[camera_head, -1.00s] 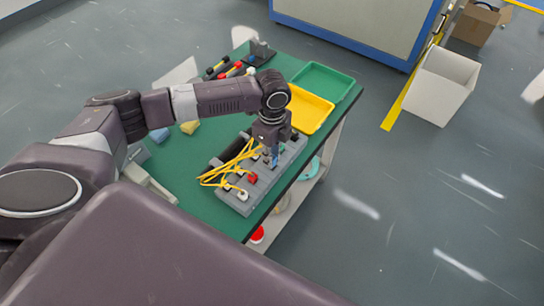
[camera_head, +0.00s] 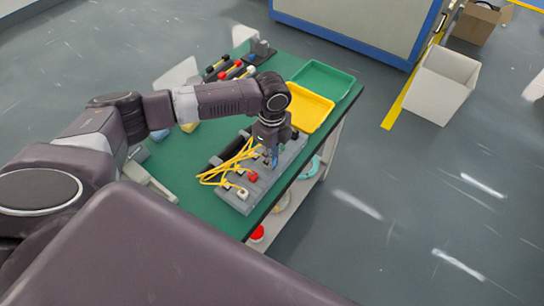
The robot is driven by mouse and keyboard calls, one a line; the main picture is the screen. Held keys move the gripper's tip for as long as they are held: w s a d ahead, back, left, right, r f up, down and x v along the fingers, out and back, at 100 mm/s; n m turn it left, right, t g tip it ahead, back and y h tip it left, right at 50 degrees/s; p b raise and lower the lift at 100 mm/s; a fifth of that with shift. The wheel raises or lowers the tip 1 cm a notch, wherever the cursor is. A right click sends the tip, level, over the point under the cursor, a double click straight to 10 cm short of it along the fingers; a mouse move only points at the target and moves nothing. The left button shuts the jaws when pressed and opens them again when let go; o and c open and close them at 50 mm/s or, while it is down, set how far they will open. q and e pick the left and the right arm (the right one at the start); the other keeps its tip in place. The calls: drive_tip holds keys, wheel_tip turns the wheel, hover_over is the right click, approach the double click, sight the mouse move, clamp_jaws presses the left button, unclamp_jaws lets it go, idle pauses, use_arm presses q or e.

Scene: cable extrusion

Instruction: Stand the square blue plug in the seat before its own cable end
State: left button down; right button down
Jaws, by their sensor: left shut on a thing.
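My left gripper (camera_head: 272,146) points down over the grey block (camera_head: 238,205) on the green table. It is shut on the blue plug (camera_head: 275,158), which shows as a small blue piece below the fingers. The plug is at or just above the block's top; I cannot tell whether it touches a seat. Yellow cables (camera_head: 226,170) run across the block's left side to its row of seats. A red plug (camera_head: 252,176) and a white plug (camera_head: 242,194) stand in the nearer part of the row. The gripper hides the seats beneath it. My right gripper is not in view.
A yellow tray (camera_head: 329,103) and a green tray (camera_head: 346,79) lie beyond the block. Several dark, red and yellow items (camera_head: 230,71) lie at the table's far left. A white bin (camera_head: 440,83) stands on the floor to the right.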

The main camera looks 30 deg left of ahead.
use_arm(q)
drive_tip(key=shift+f, duration=0.45)
drive_tip(key=shift+s+f, duration=0.2)
drive_tip(key=shift+f, duration=0.05)
drive_tip(key=c, duration=1.8)
unclamp_jaws()
drive_tip(key=shift+s+f+b, duration=0.1)
drive_tip(key=shift+b, duration=0.2)
drive_tip(key=shift+o, duration=0.2)
drive_tip(key=shift+f, duration=0.1)
wheel_tip(320, 180, up, 12)
drive_tip(key=shift+w+r, duration=0.25)
